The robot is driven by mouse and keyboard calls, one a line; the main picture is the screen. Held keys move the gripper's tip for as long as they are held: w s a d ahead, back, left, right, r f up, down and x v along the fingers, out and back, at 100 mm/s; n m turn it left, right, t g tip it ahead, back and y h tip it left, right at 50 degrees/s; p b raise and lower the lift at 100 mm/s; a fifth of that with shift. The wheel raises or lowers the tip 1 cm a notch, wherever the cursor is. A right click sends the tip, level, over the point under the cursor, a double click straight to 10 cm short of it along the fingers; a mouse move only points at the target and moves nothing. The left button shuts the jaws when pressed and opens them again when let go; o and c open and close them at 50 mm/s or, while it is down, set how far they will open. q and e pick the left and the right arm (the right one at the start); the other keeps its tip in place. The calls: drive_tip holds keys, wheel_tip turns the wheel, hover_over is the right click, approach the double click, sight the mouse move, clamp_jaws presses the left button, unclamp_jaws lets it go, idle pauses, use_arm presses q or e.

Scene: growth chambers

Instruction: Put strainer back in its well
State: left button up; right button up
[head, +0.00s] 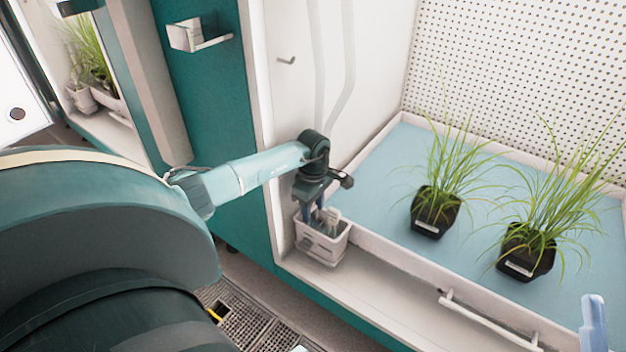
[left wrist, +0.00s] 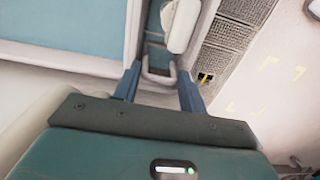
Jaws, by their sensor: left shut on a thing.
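My left gripper (head: 313,213) points down at a small white box (head: 322,246) at the near left corner of the growth chamber's ledge. Its fingers reach the box's top. Pale grey and white pieces (head: 331,215) show beside the fingers at the box's opening. In the left wrist view, the gripper (left wrist: 159,72) has its fingers apart on either side of a pale grey U-shaped edge (left wrist: 158,76), with a white rounded piece (left wrist: 180,25) beyond. I take the held thing to be the strainer, but its full shape is hidden.
A blue-floored tray (head: 385,190) holds two black pots of grass, one (head: 435,212) nearer the box and one (head: 527,252) at the right. A white bar handle (head: 488,318) runs along the front. Floor grating (head: 245,318) lies below; a yellow piece shows in a dark opening (left wrist: 205,77).

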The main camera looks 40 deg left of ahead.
use_arm(q)
drive_tip(key=o, duration=1.3)
use_arm(e)
drive_tip(key=shift+r+y, duration=0.25)
drive_tip(key=shift+y, duration=0.05)
drive_tip(key=shift+d, duration=0.1)
use_arm(q)
wheel_tip(320, 180, up, 16)
drive_tip(key=p, duration=1.4)
drive_tip(key=s+d+p, duration=0.1)
drive_tip(key=s+p, duration=0.9)
drive_tip(key=s, duration=0.3)
drive_tip(key=w+d+r+m+p, duration=0.1)
drive_tip(key=w+d+r, duration=0.1)
drive_tip(key=d+r, duration=0.1)
drive_tip(key=w+d+r+m+p, duration=0.1)
drive_tip(key=w+d+r, duration=0.1)
drive_tip(key=d, duration=0.3)
drive_tip(key=w+d+r+m+p, duration=0.1)
drive_tip(key=w+d+r+m, duration=0.1)
drive_tip(key=d+r, duration=0.2)
drive_tip(key=shift+w+d+r, duration=0.2)
drive_tip(key=shift+d+r, duration=0.15)
drive_tip(key=shift+r, duration=0.05)
use_arm(e)
wheel_tip(320, 180, up, 27)
drive_tip(key=shift+r, duration=0.2)
